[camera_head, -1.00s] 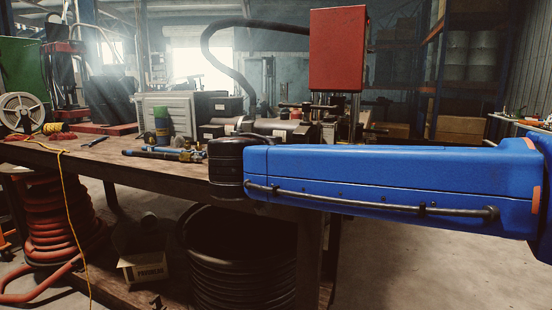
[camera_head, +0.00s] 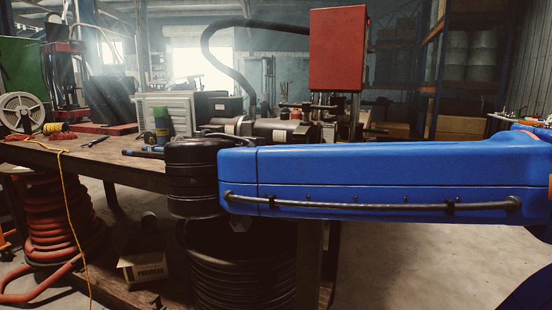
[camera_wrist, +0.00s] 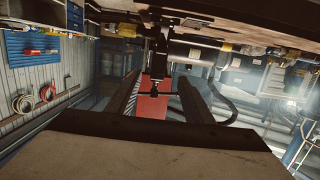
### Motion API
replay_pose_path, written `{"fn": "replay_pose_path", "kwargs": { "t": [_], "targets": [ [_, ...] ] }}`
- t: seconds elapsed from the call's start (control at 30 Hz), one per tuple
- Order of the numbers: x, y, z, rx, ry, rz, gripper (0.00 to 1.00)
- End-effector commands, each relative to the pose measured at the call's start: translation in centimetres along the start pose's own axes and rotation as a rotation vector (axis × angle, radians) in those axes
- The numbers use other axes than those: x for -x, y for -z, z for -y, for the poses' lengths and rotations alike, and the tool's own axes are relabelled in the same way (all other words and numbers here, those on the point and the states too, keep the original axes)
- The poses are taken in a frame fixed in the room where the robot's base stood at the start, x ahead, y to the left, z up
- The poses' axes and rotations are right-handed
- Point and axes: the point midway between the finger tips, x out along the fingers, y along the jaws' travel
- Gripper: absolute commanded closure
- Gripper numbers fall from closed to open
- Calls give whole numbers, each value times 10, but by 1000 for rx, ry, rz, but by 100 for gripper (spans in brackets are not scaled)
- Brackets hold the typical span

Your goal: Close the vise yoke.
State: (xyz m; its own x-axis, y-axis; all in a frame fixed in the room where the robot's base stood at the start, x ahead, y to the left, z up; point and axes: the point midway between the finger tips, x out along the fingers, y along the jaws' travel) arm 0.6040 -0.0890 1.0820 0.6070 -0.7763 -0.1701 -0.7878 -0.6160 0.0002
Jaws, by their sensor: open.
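In the wrist view, which looks upside down, the two dark fingers of my gripper (camera_wrist: 161,77) stand apart with nothing held between them. A dark upright fitting with a T-shaped bar at its end, apparently the vise yoke (camera_wrist: 157,62), shows between and beyond the fingertips. I cannot tell whether the yoke is open or closed, or how far away it is. In the head view a dark fitting with a crossbar (camera_head: 325,106) stands in front of the red box, perhaps the same vise. My gripper is not visible in the head view.
The wooden workbench (camera_head: 100,158) carries dark cylinders (camera_head: 282,131) and a grey cabinet. A red box (camera_head: 337,48) rises behind on a post, with a thick black hose (camera_head: 222,65) beside it. A black tub and a red hose coil (camera_head: 58,215) sit below the bench.

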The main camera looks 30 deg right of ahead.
Motion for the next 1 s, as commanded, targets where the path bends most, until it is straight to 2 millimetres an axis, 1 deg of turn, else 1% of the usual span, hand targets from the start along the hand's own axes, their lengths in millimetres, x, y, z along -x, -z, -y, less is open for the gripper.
{"fn": "replay_pose_path", "kwargs": {
  "t": [0.2,0.8,0.87,0.93,0.97,1.0],
  "targets": [
    [8,0,0,0,1,0,53],
    [7,-1,-1,4,-2,4,53],
    [5,-6,-3,22,-5,19,53],
    [-2,-17,-9,67,-12,57,53],
    [-5,-24,-12,93,-14,81,53],
    [-10,-36,-18,137,-18,119,53]
  ]
}}
